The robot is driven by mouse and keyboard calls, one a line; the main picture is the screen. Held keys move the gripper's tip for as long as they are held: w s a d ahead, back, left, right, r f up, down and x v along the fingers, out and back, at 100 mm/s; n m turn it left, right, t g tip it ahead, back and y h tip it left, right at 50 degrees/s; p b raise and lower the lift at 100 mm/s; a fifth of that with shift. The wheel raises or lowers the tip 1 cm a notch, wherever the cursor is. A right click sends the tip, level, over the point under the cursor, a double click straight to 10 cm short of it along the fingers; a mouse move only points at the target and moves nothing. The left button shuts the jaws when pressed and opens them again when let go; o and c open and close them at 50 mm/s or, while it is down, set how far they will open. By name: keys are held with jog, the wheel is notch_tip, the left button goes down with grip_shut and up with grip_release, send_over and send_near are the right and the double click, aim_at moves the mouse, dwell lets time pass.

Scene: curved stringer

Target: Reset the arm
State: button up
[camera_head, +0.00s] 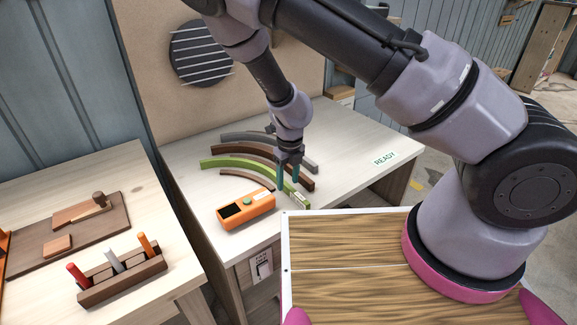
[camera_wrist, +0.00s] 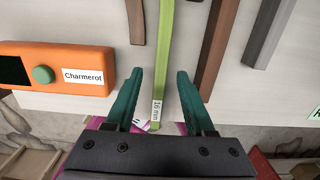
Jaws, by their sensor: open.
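My gripper (camera_head: 288,174) is over the near part of the pale table (camera_head: 345,160), pointing down. In the wrist view its two teal fingers (camera_wrist: 160,92) are apart, with nothing gripped. The green curved strip (camera_head: 228,161) runs between and beyond the fingers in the wrist view (camera_wrist: 165,50). A label reading "16 mm" (camera_wrist: 157,111) is at its near end. I cannot tell how high the fingers are above the strip.
Brown and grey curved strips (camera_head: 245,136) lie beside the green one. An orange device (camera_head: 246,209), labelled "Charmerot" in the wrist view, sits left of my gripper. A second table (camera_head: 150,215) at left holds a tool rack (camera_head: 122,280). The table's right side, near "READY", is clear.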

jog(key=s+d+r+n+y, duration=0.1)
jog(key=d+r+n+y, duration=0.2)
jog(key=r, duration=0.8)
jog(key=d+r+n, duration=0.3)
jog(key=r+n, duration=0.2)
jog(key=r, duration=0.5)
jog(key=s+d+r+n+y, duration=0.1)
jog(key=d+r+n+y, duration=0.2)
jog(key=r, duration=0.8)
jog(key=s+d+r+n+t+h, duration=0.4)
jog(key=s+d+r+n+t, duration=0.2)
jog(key=s+d+r+n, duration=0.4)
jog(key=shift+d+r+n+t, duration=0.3)
jog(key=shift+d+r+n, duration=1.5)
jog(key=shift+r+n, duration=0.45)
jog(key=shift+r, duration=0.15)
